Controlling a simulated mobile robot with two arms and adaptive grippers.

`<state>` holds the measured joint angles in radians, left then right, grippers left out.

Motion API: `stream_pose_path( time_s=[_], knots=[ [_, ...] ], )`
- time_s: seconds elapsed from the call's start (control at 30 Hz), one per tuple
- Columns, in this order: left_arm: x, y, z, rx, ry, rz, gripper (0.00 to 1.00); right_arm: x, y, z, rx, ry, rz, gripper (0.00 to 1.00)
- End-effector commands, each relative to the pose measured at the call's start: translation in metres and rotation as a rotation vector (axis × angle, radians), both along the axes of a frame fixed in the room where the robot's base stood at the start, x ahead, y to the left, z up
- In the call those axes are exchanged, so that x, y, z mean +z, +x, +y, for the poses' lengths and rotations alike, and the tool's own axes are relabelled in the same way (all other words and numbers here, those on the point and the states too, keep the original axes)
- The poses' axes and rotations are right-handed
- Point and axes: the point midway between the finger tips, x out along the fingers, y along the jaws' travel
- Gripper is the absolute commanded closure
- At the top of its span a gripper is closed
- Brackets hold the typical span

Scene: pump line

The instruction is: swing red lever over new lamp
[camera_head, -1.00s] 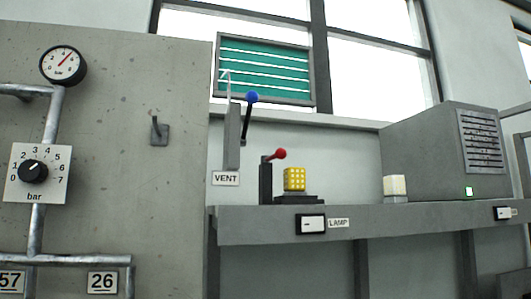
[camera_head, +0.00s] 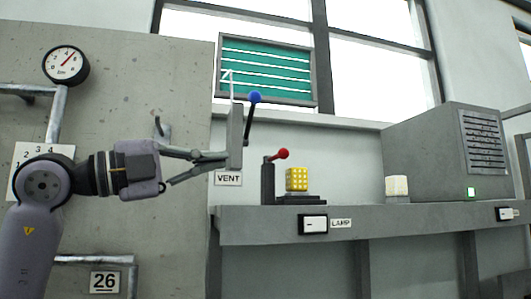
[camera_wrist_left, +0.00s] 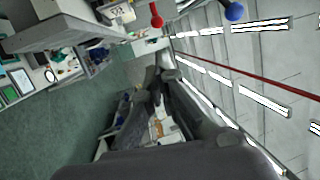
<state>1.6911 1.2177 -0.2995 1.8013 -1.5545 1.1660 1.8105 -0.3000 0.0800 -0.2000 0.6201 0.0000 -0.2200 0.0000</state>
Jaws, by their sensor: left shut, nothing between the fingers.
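The red lever (camera_head: 281,155), with a red ball on a short dark arm, stands on a dark post on the shelf in the head view. Its arm leans right toward a yellow gridded block (camera_head: 297,180) on a black base. A cream block (camera_head: 397,186) sits farther right; I cannot tell which block is the new lamp. My left gripper (camera_head: 226,159) is shut and empty, left of the red lever and by the VENT post. The wrist view shows the red ball (camera_wrist_left: 157,21) beyond my left gripper (camera_wrist_left: 158,84). My right gripper is out of view.
The blue-knobbed VENT lever (camera_head: 255,97) rises close to my left fingertips. The shelf (camera_head: 430,216) carries a LAMP switch (camera_head: 312,224) on its front. A grey box (camera_head: 440,150) stands at right. A wall hook (camera_head: 161,128) is behind my left arm.

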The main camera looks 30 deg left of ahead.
Motion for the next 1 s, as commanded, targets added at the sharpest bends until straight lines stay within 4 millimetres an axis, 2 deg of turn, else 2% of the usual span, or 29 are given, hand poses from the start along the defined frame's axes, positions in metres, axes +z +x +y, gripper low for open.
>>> stream_pose_path(
  time_s=[0.03,0.1,0.27,0.7,0.9,1.0],
  knots=[
    [0.004,-0.007,0.011,0.034,-0.012,0.006,1.0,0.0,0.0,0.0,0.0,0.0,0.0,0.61],
    [0.005,-0.011,0.019,0.058,-0.022,0.015,1.0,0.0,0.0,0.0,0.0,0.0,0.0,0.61],
    [0.009,0.0,0.017,0.066,-0.026,0.023,1.0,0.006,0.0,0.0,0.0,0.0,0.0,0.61],
    [0.029,0.08,-0.018,0.062,-0.024,0.021,1.0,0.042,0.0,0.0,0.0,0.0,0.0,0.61],
    [0.033,0.106,-0.028,0.063,-0.024,0.021,1.0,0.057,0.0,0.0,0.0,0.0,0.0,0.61],
    [0.033,0.112,-0.031,0.064,-0.025,0.019,1.0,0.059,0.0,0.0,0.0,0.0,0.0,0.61]
  ],
)
